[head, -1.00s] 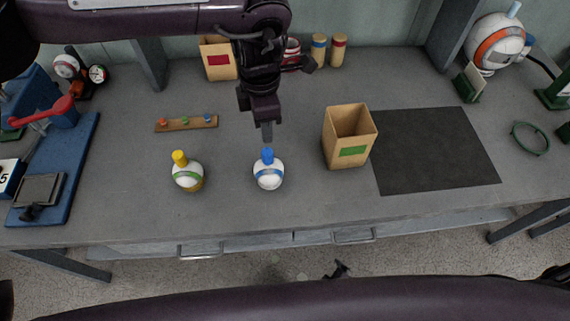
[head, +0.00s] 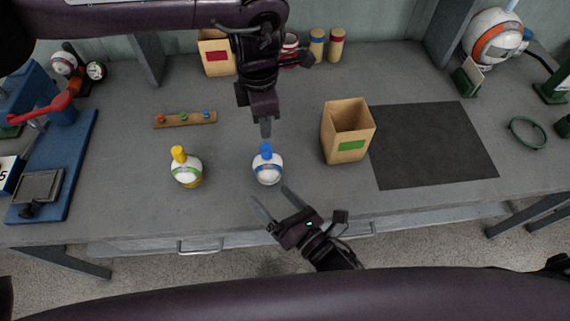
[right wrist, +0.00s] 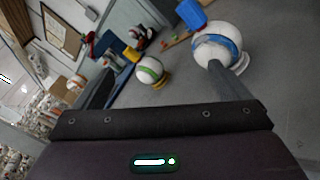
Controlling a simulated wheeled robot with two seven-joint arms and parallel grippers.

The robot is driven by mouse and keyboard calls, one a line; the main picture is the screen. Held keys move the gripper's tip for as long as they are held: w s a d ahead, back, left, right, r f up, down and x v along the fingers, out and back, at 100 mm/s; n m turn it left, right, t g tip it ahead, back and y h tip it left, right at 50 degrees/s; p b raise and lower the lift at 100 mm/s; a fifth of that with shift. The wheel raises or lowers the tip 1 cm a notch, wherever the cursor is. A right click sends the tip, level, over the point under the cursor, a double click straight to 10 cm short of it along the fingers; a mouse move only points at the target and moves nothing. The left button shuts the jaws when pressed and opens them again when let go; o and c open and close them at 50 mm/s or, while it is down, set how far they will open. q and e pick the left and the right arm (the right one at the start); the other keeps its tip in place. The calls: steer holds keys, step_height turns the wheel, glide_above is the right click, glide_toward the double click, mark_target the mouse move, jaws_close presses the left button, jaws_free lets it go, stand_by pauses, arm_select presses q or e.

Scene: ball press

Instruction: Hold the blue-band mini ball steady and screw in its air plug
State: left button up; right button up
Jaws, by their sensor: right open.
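The blue-band mini ball (head: 267,172) is white and stands on the table near its front edge. Its blue air plug (head: 266,151) sticks up from the top. My left gripper (head: 265,128) points down just behind the plug in the head view; whether it touches the plug or how its fingers stand is unclear. My right gripper (head: 272,199) is open and empty, in front of the ball, its fingers pointing towards it. In the right wrist view the ball (right wrist: 232,48) and plug (right wrist: 189,13) are ahead, near the right-hand finger.
A green-band ball (head: 187,174) with a yellow plug stands to the left. An open box with a green label (head: 346,132) stands to the right, beside a dark mat (head: 435,145). A wooden strip with coloured pegs (head: 185,119) lies behind. A blue press stand (head: 75,150) is far left.

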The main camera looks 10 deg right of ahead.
mark_target(278, 175)
steer(key=w+d+n, duration=0.1)
steer(key=w, duration=0.1)
steer(key=w+d+r+n, duration=0.1)
steer(key=w+n, duration=0.1)
steer(key=w+d+r+n, duration=0.1)
steer(key=w+n, duration=0.1)
steer(key=w, duration=0.1)
steer(key=shift+w, duration=0.1)
steer(key=shift+f, duration=0.25)
step_height(278, 175, down, 8)
steer(key=shift+r, duration=0.25)
steer(key=x, duration=0.7)
steer(key=shift+w+a, duration=0.15)
steer(key=shift+w, duration=0.1)
